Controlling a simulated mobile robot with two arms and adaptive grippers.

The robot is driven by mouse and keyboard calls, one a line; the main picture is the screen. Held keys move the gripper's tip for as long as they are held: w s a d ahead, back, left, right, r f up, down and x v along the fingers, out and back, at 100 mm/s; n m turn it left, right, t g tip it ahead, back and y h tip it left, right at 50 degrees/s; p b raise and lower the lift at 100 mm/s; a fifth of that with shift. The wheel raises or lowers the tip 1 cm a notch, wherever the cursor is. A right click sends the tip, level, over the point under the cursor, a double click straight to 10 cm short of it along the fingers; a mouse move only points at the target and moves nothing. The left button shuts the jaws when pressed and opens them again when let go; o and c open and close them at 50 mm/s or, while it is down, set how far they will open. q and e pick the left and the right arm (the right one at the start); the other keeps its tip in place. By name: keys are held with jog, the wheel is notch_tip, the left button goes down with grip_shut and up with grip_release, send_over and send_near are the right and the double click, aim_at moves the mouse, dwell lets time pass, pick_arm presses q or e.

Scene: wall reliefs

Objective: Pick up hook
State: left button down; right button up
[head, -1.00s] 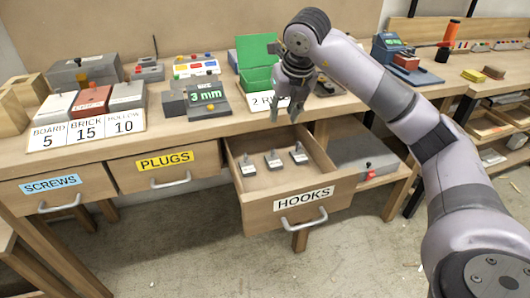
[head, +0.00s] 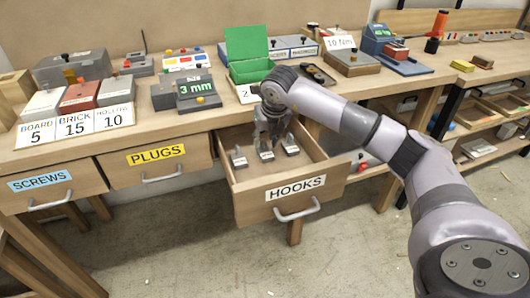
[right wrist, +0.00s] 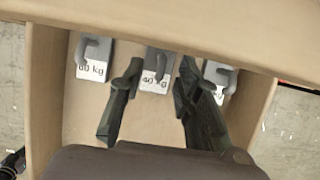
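The open drawer labelled HOOKS (head: 290,196) holds three grey hooks in a row, each on a small plate with a label. In the right wrist view the left hook (right wrist: 93,52) has a kg label whose number is hard to read. The middle hook (right wrist: 157,66) reads 40 kg, and the right hook (right wrist: 219,76) has its label partly covered by a finger. My right gripper (head: 269,142) is down at the drawer, over the middle hook. Its fingers (right wrist: 160,72) are open, one on each side of the middle hook, with gaps showing. My left gripper is out of view.
The drawer walls (right wrist: 40,90) surround the hooks closely. Above the drawer, the bench holds a green open box (head: 247,50) and a 3 mm display (head: 197,92). Shut PLUGS (head: 157,155) and SCREWS (head: 40,180) drawers are to the left.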

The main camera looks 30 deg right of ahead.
jog(key=shift+x, duration=1)
jog(key=shift+r, duration=0.1)
grip_shut()
